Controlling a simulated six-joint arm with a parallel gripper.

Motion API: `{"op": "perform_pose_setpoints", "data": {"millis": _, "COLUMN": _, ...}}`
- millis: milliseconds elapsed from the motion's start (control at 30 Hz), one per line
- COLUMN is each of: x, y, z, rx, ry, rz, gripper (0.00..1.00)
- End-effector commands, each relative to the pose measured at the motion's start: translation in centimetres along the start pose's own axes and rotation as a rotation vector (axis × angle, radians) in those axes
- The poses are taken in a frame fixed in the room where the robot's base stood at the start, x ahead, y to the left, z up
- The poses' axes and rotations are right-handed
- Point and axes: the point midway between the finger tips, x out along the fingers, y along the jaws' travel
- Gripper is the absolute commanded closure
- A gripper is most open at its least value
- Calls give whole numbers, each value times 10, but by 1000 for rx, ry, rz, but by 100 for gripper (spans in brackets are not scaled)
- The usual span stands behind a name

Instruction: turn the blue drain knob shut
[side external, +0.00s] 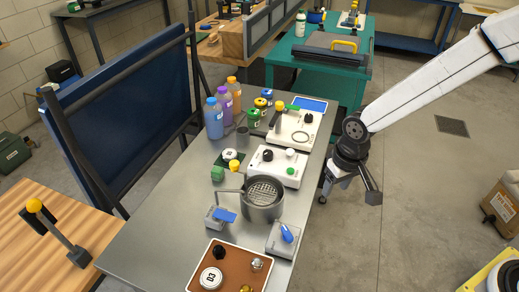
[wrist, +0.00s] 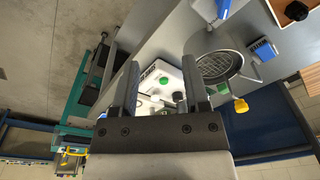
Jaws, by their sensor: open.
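The blue drain knob (side external: 287,233) is an elongated blue handle on a small grey block at the right edge of the metal bench, near the front. What looks like the same knob shows at the top edge of the wrist view (wrist: 222,9), partly cut off. My gripper (side external: 349,194) is open and empty, above and beyond the bench's right edge, up and right of the knob and well apart from it. In the wrist view, my two fingers (wrist: 160,62) stand wide apart, with a white device behind them.
A round metal pot with a mesh basket (side external: 262,207) stands just behind the knob. A second grey block with a blue flap (side external: 224,215) is left of it. A brown tray (side external: 201,271) lies in front. A white device (side external: 276,165) and bottles (side external: 213,118) stand farther back.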

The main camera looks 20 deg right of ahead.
Motion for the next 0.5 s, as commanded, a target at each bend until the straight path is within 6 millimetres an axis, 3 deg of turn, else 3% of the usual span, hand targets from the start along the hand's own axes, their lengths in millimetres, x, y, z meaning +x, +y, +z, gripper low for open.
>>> {"op": "perform_pose_setpoints", "data": {"millis": 100, "x": 18, "y": -35, "z": -8, "rx": -6, "ry": -34, "rz": 6, "gripper": 41}}
{"op": "perform_pose_setpoints", "data": {"millis": 300, "x": 42, "y": -82, "z": -11, "rx": -4, "ry": -73, "rz": 20, "gripper": 41}}
{"op": "perform_pose_setpoints", "data": {"millis": 500, "x": 54, "y": -103, "z": -11, "rx": 0, "ry": -90, "rz": 29, "gripper": 41}}
